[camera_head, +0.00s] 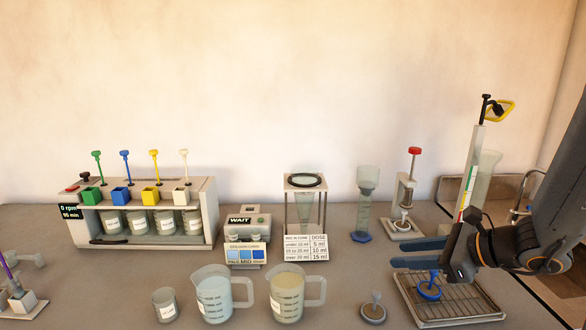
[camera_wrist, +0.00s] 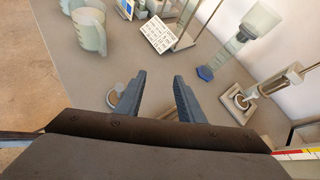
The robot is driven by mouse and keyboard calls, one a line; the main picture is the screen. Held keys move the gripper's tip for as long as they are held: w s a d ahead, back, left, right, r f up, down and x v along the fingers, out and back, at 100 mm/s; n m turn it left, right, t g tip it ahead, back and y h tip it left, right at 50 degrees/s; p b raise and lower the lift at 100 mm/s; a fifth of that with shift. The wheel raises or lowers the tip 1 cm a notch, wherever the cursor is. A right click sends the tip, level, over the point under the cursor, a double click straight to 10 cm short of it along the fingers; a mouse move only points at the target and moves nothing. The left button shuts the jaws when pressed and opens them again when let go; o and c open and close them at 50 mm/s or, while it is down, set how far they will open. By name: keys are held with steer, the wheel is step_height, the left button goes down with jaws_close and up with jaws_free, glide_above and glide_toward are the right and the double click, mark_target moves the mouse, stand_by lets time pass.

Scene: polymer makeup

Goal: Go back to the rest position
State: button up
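My gripper (camera_head: 418,254) is at the right of the bench in the head view, above the wire drip rack and pointing left. Its two blue fingers are apart and nothing shows between them. In the wrist view the gripper (camera_wrist: 160,82) also shows spread fingers with bare grey bench beyond them. My dark arm comes in from the right edge of the head view. A blue knobbed stopper (camera_head: 429,291) stands on the wire rack (camera_head: 468,306), just below my gripper.
A grey knobbed disc (camera_head: 373,313) and two jugs (camera_head: 213,297) (camera_head: 287,297) stand at the front. Behind are a cone stand (camera_head: 305,212), a blue-based cylinder (camera_head: 363,212), a red-topped stand (camera_head: 404,220) and a tall post (camera_head: 472,170). A jar-stirring unit (camera_head: 208,210) is left.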

steer(key=s+a+f+n+g+b, duration=0.1)
steer(key=s+a+f+n+g, duration=0.45)
steer(key=s+a+n, duration=0.35)
steer(key=s+d+f+n+g+h+b, duration=0.2)
steer(key=s+n+h, duration=0.3)
steer(key=n, duration=1)
steer(key=g+h, duration=0.1)
steer(key=h, duration=0.2)
steer(key=shift+s+f+n+b, duration=0.3)
steer(key=shift+s+n+b, duration=0.05)
steer(key=shift+n, duration=0.05)
